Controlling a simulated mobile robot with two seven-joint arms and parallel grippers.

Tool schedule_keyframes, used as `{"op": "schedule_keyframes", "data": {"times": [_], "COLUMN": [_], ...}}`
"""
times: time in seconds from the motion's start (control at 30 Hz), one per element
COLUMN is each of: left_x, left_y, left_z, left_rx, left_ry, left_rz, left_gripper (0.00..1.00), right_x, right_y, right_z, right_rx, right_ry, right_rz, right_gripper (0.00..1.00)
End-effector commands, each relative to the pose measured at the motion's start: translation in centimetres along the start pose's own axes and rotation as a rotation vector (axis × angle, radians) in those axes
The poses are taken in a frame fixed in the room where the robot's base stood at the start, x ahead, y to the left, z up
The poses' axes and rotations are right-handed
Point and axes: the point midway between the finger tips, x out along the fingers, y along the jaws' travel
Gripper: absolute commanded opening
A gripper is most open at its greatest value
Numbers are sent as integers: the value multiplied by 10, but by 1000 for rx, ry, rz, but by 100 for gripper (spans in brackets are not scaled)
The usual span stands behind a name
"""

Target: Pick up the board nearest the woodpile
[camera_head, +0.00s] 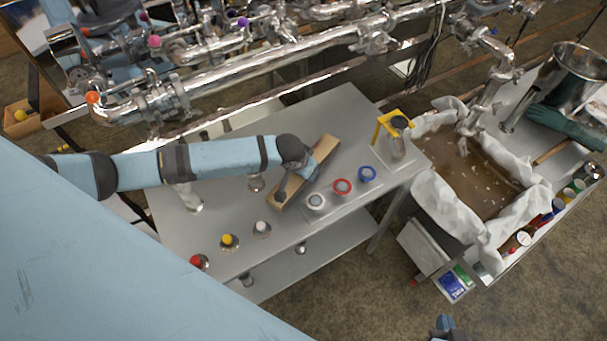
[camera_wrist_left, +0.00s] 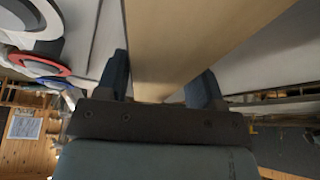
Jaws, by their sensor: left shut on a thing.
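A long tan wooden board (camera_head: 322,152) lies at a slant over the grey metal table (camera_head: 345,108). My left gripper (camera_head: 300,178) is shut across the middle of the board, which stays in view at both ends. In the left wrist view the board (camera_wrist_left: 185,40) runs between the two dark fingers of the left gripper (camera_wrist_left: 161,85). I cannot tell whether the board touches the tabletop. My right gripper (camera_head: 443,326) shows only in part at the bottom edge of the head view, away from the table; its jaws are unclear. I cannot make out a woodpile.
A yellow stand (camera_head: 393,126) is at the table's right end. Small capped items line the front edge. Shiny pipes (camera_head: 290,52) cross behind. A cloth-lined basin (camera_head: 455,165) is at right.

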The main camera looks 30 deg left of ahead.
Motion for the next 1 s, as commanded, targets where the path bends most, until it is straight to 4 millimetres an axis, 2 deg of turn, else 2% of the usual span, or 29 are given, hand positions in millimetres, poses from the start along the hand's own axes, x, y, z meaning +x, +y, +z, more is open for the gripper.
{"op": "schedule_keyframes", "data": {"times": [0.03,0.1,0.47,0.5,0.6,0.87,1.0], "left_x": [13,17,16,17,17,16,8], "left_y": [0,0,0,0,0,0,0], "left_z": [5,6,7,7,7,7,6], "left_rx": [0,0,-1,-1,0,0,0], "left_ry": [1,1,0,-1,-1,-1,0], "left_rz": [0,0,0,0,0,0,1], "left_gripper": [30,30,30,64,87,87,87], "right_x": [8,11,10,10,10,10,11], "right_y": [-1,-3,-4,-4,-4,-4,-4], "right_z": [14,18,11,10,10,11,12], "right_rx": [0,2,6,6,6,6,6], "right_ry": [-4,-8,0,1,0,-1,-3], "right_rz": [-3,-6,-9,-8,-8,-8,-8], "right_gripper": [0,0,0,0,0,0,0]}}
